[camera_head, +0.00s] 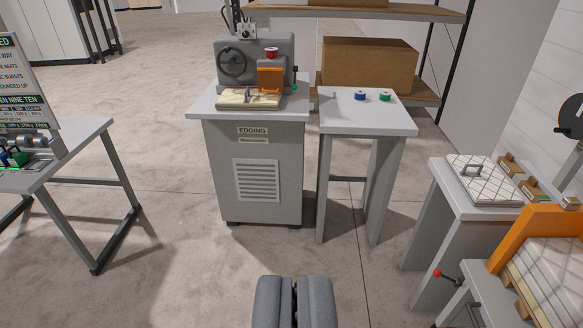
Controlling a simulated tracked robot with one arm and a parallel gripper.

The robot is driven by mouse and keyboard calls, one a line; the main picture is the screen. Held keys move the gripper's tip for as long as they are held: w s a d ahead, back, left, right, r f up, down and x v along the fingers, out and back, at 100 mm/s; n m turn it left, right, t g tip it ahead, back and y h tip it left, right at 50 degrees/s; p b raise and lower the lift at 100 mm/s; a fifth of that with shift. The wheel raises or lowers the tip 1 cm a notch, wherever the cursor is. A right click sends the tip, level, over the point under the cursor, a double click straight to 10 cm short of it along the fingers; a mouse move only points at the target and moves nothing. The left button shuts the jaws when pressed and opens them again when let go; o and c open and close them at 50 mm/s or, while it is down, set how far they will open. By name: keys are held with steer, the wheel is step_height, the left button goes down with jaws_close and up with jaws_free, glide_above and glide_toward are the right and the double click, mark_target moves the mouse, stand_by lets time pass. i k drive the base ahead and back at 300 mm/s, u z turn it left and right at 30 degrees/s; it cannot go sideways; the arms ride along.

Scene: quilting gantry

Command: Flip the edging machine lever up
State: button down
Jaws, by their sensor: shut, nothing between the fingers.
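The edging machine (255,58) is grey, with a dark handwheel and an orange block. It stands on a grey cabinet (215,160) labelled EDGING, beyond my gripper in the upper middle of the view. A small dark lever-like part (295,74) with a green end shows at the machine's right side; it is too small to tell whether it is up or down. A red knob (271,52) sits above the orange block. My gripper (293,284) is at the bottom middle, shut and empty, well short of the machine and touching nothing.
A small grey table (345,122) with a blue spool (360,96) and a green spool (384,96) stands right of the cabinet. Another table (75,150) is at left. An orange machine (530,240) and a red-knobbed lever (438,273) are lower right. Floor before the cabinet is clear.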

mark_target(295, 78)
steer(key=i, duration=3.5)
steer(key=z, duration=0.1)
